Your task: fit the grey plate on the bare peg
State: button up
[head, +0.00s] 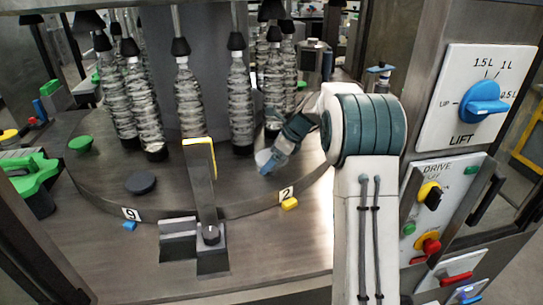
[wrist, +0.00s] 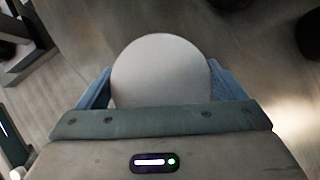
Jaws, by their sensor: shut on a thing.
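The grey plate (wrist: 160,65) is a pale round disc between the two blue fingers of my gripper (wrist: 160,88) in the wrist view. My gripper is shut on it. In the head view my gripper (head: 266,164) is low over the front right of the round turntable (head: 215,195), and only a small pale bit of the plate (head: 262,157) shows. A green plate (head: 80,143) and a dark plate (head: 141,183) sit on the turntable's left side. I cannot make out the bare peg in either view. I cannot tell whether the plate touches anything below it.
Several clear ribbed bottles (head: 190,105) hang under black cones close behind my gripper. An upright metal post (head: 200,180) with a yellow edge stands at the turntable's front. Tags 9 (head: 131,214) and 2 (head: 287,194) mark the rim. Control panels (head: 485,100) stand right.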

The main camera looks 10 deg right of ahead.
jog(key=shift+f+b, duration=0.45)
jog(key=shift+f, duration=0.75)
jog(key=o, duration=0.8)
jog(key=shift+r, duration=0.1)
jog(key=b+v, duration=0.1)
jog(key=v, duration=1.2)
jog(key=shift+r+b, duration=0.3)
jog(key=shift+b, duration=0.05)
jog(key=shift+s, duration=0.2)
jog(key=s+a+n+h, duration=0.25)
jog(key=s+n, duration=0.35)
jog(key=s, duration=0.3)
jog(key=s+a+n+h, duration=0.1)
jog(key=s+a+n, duration=0.2)
jog(key=s+n, duration=0.45)
jog(key=s+f+n+h, duration=0.1)
jog(key=s+f+n, duration=0.2)
jog(key=s+n, duration=0.2)
jog(key=s+f+n+h, duration=0.1)
jog(key=s+f+n, duration=0.3)
jog(key=s, duration=0.8)
jog(key=shift+a+n+t, duration=0.4)
jog(key=shift+n, duration=0.05)
